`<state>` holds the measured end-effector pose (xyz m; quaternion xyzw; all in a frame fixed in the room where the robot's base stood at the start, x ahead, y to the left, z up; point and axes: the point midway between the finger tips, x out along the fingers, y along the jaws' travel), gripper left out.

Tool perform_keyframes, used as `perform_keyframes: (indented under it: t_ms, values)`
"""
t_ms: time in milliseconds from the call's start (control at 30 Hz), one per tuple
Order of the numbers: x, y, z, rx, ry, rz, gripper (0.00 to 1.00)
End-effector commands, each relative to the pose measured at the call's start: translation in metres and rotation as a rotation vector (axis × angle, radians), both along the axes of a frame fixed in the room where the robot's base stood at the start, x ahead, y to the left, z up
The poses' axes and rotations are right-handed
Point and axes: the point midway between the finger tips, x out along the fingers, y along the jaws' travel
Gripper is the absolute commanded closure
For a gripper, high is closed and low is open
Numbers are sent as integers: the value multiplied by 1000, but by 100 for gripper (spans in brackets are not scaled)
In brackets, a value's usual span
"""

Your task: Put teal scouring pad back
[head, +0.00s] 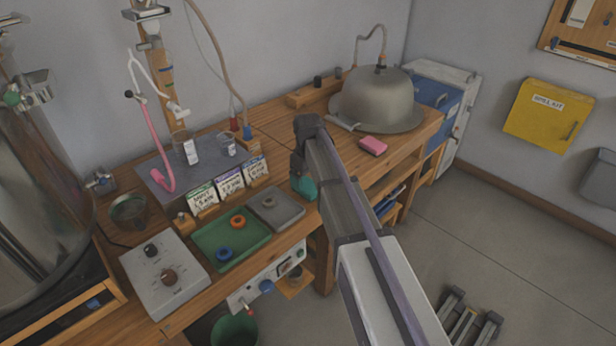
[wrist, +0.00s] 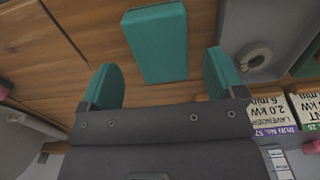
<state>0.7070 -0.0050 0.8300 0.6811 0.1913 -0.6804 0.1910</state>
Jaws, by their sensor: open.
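The teal scouring pad (wrist: 156,44) shows in the wrist view as a flat rectangular block on the wooden bench top, beside the grey tray. My gripper (wrist: 163,82) is open, with one teal-faced finger on each side of the picture. The pad appears in line with the gap between the fingers and beyond them, with nothing held. In the head view my gripper (head: 303,178) is over the bench, right of the label cards. I cannot clearly tell the pad there from the teal finger, and my arm covers part of the bench.
The grey tray (head: 289,216) holds a ring. Left of it is a green tray (head: 209,236) with orange and blue rings. A pink pad (head: 373,145) lies before the metal dome (head: 377,98). Label cards (head: 230,184) stand behind the trays. Open floor is at right.

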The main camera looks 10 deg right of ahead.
Motion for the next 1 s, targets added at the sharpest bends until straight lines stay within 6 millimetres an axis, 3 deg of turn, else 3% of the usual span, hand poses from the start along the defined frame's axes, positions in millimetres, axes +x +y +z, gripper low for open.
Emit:
perform_keyframes:
  t_ms: [33,200,300,467,567,700,800,900,1000]
  values:
    - [0,0,29,0,0,0,12]
    - [0,0,70,0,0,0,12]
    - [0,0,81,0,0,0,12]
    - [-2,0,81,0,0,-2,12]
    - [-42,1,79,0,1,-65,12]
    - [-166,4,79,0,1,-309,12]
    - [-232,5,79,-1,1,-467,12]
    - [-254,5,79,-1,2,-542,12]
    - [-251,5,79,-1,2,-552,12]
